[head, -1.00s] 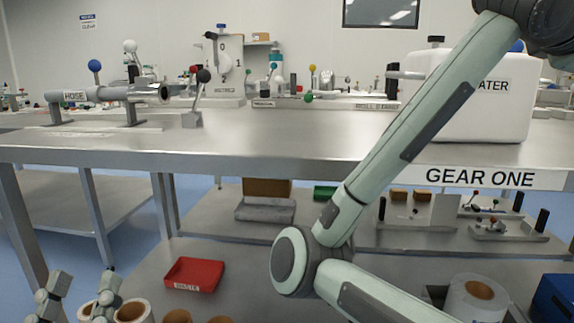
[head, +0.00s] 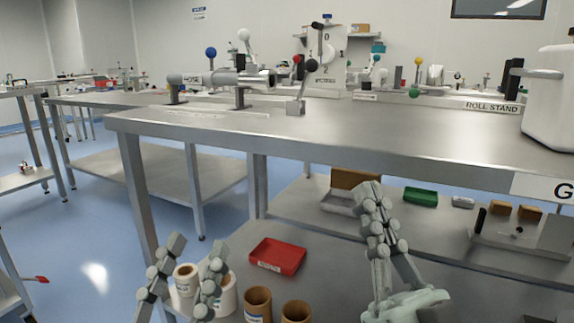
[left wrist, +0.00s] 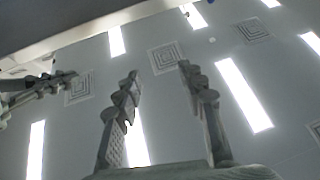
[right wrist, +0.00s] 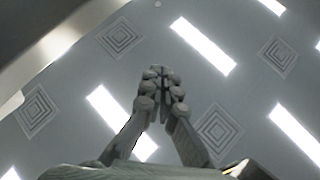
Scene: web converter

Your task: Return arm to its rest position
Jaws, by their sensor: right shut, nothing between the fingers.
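My right gripper (head: 370,192) stands upright in the head view, in front of the lower shelf. In the right wrist view its fingertips (right wrist: 160,78) meet with nothing between them, and they point up at the ceiling. My left gripper (head: 199,243) is at the lower left of the head view, fingers up. The left wrist view shows its two fingers (left wrist: 157,72) spread apart and empty, with the ceiling behind. My other gripper appears at the left edge there.
A metal workbench (head: 330,135) with a lower shelf stands ahead. A red bin (head: 278,257), brown rolls (head: 257,303) and white rolls (head: 186,279) are low behind my grippers. A green tray (head: 420,197) is on the shelf. Blue floor (head: 95,225) is open at left.

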